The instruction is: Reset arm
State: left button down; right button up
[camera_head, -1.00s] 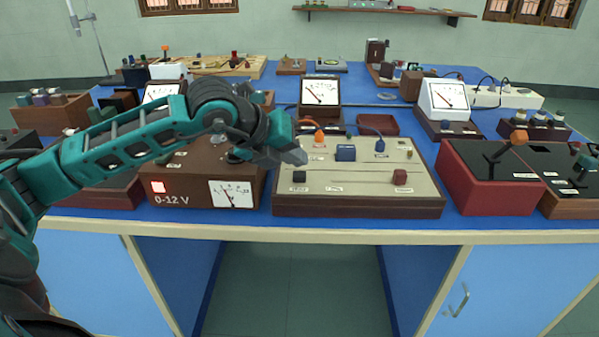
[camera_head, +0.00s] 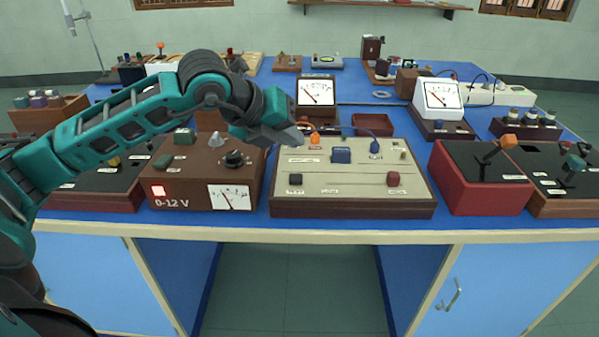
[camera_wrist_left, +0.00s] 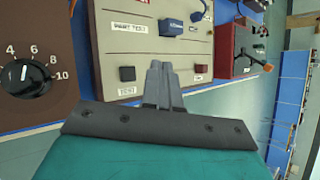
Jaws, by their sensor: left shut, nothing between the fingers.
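My left gripper (camera_head: 298,140) is in the head view above the left back part of the cream-topped board (camera_head: 352,191), with its arm (camera_head: 120,125) reaching in from the left. In the left wrist view its two grey fingers (camera_wrist_left: 163,82) lie together, shut and empty. The board there (camera_wrist_left: 175,50) shows behind the fingers, with a dark knob (camera_wrist_left: 127,74) and a blue block (camera_wrist_left: 171,27). I cannot tell the exact gap between fingertips and board. My right gripper is not in view.
The 0-12 V supply box (camera_head: 185,191) stands left of the board, and a red box with a lever (camera_head: 480,180) stands right of it. White meters (camera_head: 439,97) and a small tray (camera_head: 372,125) stand behind. The blue bench top (camera_head: 360,226) is crowded, with a narrow clear front strip.

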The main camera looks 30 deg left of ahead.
pick_arm(q)
jog(key=shift+d, duration=0.1)
jog(key=s+d+n+h+p, duration=0.2)
jog(key=d+h, duration=0.4)
jog(key=d, duration=0.2)
jog(key=s+d+n+h+p, duration=0.1)
jog(key=s+d+h+p, duration=0.2)
jog(key=d+h, duration=0.45)
jog(key=s+a+f+n+t+y+p, duration=0.1)
jog(key=a+f+n+t+y+p, duration=0.15)
jog(key=f+n+y, duration=0.55)
jog(key=s+a+f+n+t+y+p, duration=0.15)
jog(key=f+n+t+y, duration=0.3)
jog(key=n, duration=0.75)
jog(key=s+d+f+n+g+y, duration=0.1)
jog(key=s+f+n+g, duration=0.3)
jog(key=s+f, duration=0.5)
jog(key=shift+s+f+n+g+y+p, duration=0.15)
jog(key=shift+f+n+g+y+p, duration=0.15)
jog(key=shift+f+n+g+p, duration=0.25)
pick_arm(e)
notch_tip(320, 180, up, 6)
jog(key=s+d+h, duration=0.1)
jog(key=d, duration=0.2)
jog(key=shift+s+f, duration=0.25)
